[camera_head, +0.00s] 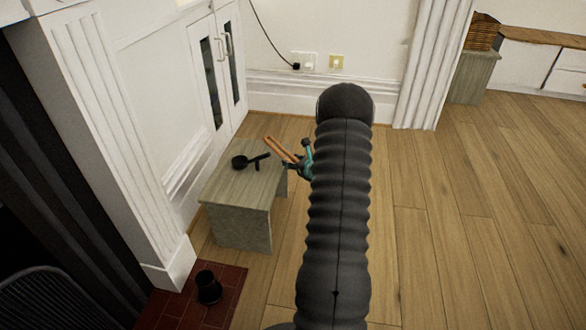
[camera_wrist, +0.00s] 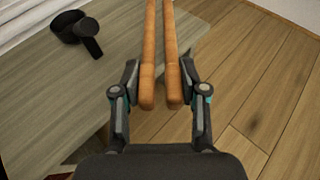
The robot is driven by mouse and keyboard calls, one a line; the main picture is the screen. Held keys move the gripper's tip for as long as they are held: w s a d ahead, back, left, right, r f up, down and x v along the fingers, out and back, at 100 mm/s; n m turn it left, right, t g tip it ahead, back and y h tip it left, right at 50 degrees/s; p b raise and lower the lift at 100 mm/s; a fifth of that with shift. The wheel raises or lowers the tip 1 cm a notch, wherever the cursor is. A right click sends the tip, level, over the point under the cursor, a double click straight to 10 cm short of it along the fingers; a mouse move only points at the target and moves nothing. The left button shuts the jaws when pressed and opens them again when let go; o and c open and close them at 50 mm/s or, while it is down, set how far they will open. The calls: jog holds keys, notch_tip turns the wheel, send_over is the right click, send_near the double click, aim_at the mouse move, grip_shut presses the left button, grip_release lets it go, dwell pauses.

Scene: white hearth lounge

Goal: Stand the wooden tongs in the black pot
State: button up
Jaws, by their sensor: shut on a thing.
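The wooden tongs (camera_wrist: 148,60) show in the wrist view as two orange-brown arms side by side with a narrow gap. My gripper (camera_wrist: 160,78) is shut on them, one finger on each outer side near the rounded ends. In the head view the tongs (camera_head: 279,149) slant up and left from my gripper (camera_head: 304,161), above the right side of the small table. A black pot-like vessel (camera_head: 208,288) stands on the red tiles at the lower left. A black pan with a handle (camera_head: 240,161) is on the table and also shows in the wrist view (camera_wrist: 66,27).
The small grey-wood table (camera_head: 240,188) stands by the white fireplace surround (camera_head: 140,150). The red tiled hearth (camera_head: 180,308) lies in front of it. White cabinet doors (camera_head: 222,70) are behind. The plank floor to the right is clear.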

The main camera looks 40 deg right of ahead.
notch_tip(320, 180, down, 3)
jog(key=shift+f, duration=0.1)
jog(key=shift+f+b, duration=0.5)
jog(key=shift+b, duration=0.15)
jog(key=o, duration=1.2)
jog(key=shift+r, duration=0.1)
